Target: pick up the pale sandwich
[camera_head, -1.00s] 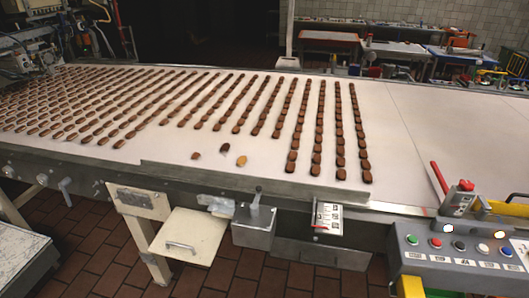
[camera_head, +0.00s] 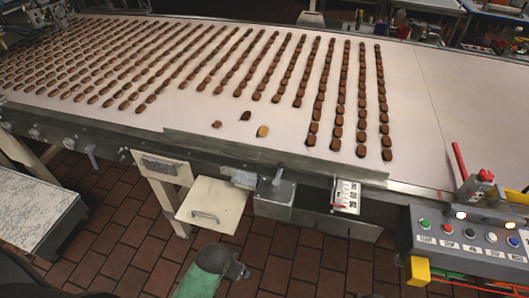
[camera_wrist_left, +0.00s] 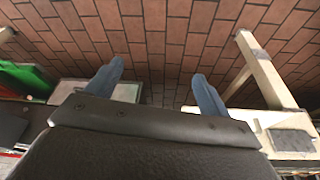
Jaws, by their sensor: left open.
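The pale sandwich (camera_head: 262,131) is a small light tan oval on the white belt (camera_head: 430,135), near its front edge. It lies apart from the rows, with a dark brown sandwich (camera_head: 245,116) just behind it and another dark one (camera_head: 216,124) to its left. In the left wrist view my left gripper (camera_wrist_left: 158,72) shows two blue-grey fingers spread apart with nothing between them. Brick-coloured floor is beyond them, and no sandwich shows in that view. My right gripper is not in view.
Long rows of brown sandwiches (camera_head: 385,112) cover the belt's left and middle. The belt's right part is bare. A control panel (camera_head: 470,240) with buttons stands at front right. A metal box (camera_head: 275,195) and a cream drawer (camera_head: 212,205) hang below the belt's front edge.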

